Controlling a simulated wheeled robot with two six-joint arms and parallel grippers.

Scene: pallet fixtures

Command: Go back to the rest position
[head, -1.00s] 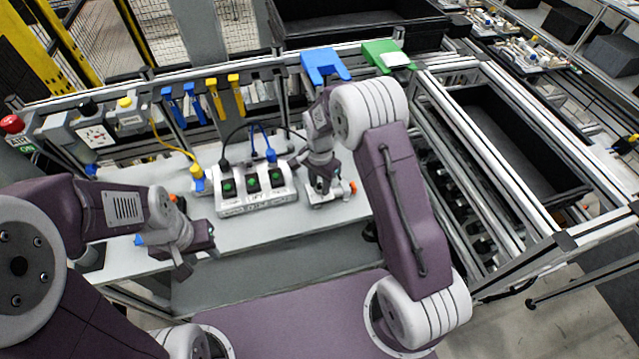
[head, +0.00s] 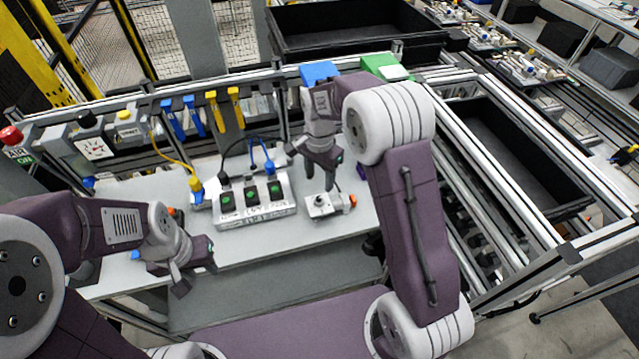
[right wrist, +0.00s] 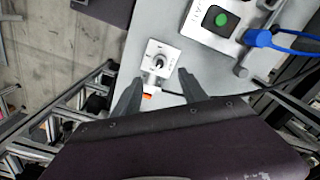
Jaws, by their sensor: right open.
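My right gripper (head: 319,180) is open and empty, above a small white switch box (head: 322,206) with an orange part on its right side. In the right wrist view the switch box (right wrist: 158,66) lies between and beyond the two open fingertips (right wrist: 158,88), apart from them. My left gripper (head: 192,279) hangs low over the front left of the bench. Its fingertips are small and seen from behind, so its opening is unclear.
A white fixture with green buttons (head: 270,213) stands mid-bench, with blue, black and yellow plugs and cables. A rail behind carries blue and yellow hooks (head: 217,110). A control box with a red button (head: 11,135) is at left. A black bin (head: 510,150) sits at right.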

